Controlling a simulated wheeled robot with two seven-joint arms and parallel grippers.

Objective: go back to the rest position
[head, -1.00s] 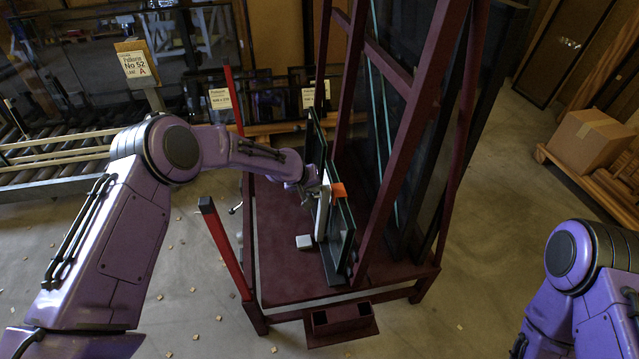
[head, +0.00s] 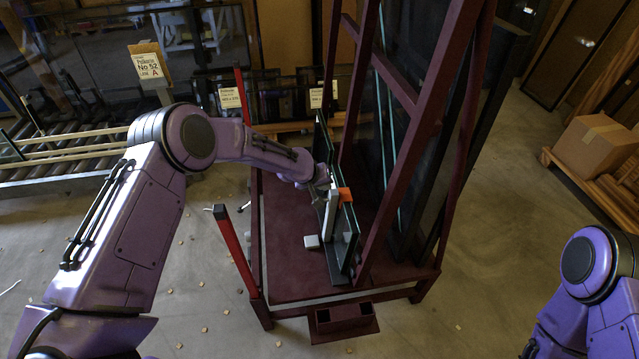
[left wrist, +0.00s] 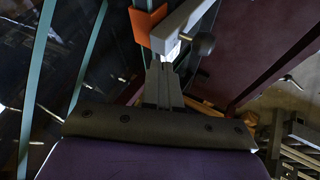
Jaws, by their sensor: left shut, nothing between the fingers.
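My left gripper (head: 322,187) reaches in from the left, close to the upright glass pane (head: 346,240) on the dark red rack (head: 285,270). In the left wrist view its fingers (left wrist: 162,72) are shut with nothing between them. Just beyond the fingertips there is a grey bar (left wrist: 185,22) with a black knob and an orange block (left wrist: 147,27); I cannot tell if they touch.
The rack's tall red frame (head: 425,120) with dark panes rises right of the left gripper. A red post (head: 233,252) stands at its left front corner. A cardboard box (head: 594,144) sits on a pallet at right.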

